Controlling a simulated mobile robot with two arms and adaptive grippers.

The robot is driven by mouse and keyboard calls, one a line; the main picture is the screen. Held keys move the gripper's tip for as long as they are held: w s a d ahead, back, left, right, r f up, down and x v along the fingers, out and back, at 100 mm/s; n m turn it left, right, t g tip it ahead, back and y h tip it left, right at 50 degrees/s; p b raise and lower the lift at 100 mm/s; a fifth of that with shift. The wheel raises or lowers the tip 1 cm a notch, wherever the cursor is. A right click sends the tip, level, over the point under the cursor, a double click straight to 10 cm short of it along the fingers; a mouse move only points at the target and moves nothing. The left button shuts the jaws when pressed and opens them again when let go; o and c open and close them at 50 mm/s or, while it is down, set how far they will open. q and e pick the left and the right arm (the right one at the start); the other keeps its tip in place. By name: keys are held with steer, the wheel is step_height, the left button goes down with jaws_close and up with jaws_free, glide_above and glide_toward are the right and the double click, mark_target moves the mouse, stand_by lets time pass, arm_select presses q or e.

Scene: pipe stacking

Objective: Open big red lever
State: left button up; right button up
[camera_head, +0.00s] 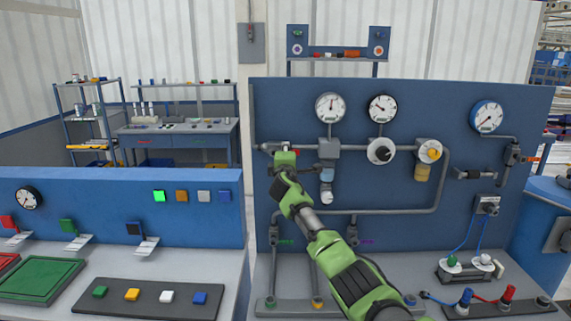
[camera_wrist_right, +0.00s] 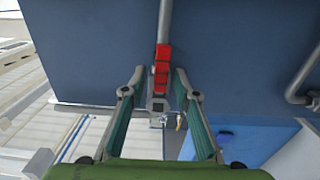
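The big red lever (camera_wrist_right: 162,67) is on a grey pipe on the blue panel. In the wrist view it lies between and slightly beyond the fingertips of my right gripper (camera_wrist_right: 159,75), whose two fingers are apart, one on each side. I see no clear contact with the lever. In the head view my green right arm reaches up to the panel, and its gripper (camera_head: 284,150) is at the upper-left pipe. It hides most of the lever there. My left gripper is not in view.
The blue panel (camera_head: 470,105) carries several round gauges, valves and pipes close to my right arm. A blue console with buttons (camera_head: 120,215) stands at the left. Cables and connectors (camera_head: 465,300) lie on the bench at lower right.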

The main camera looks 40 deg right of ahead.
steer(key=v, duration=1)
steer(key=shift+s+a, duration=0.25)
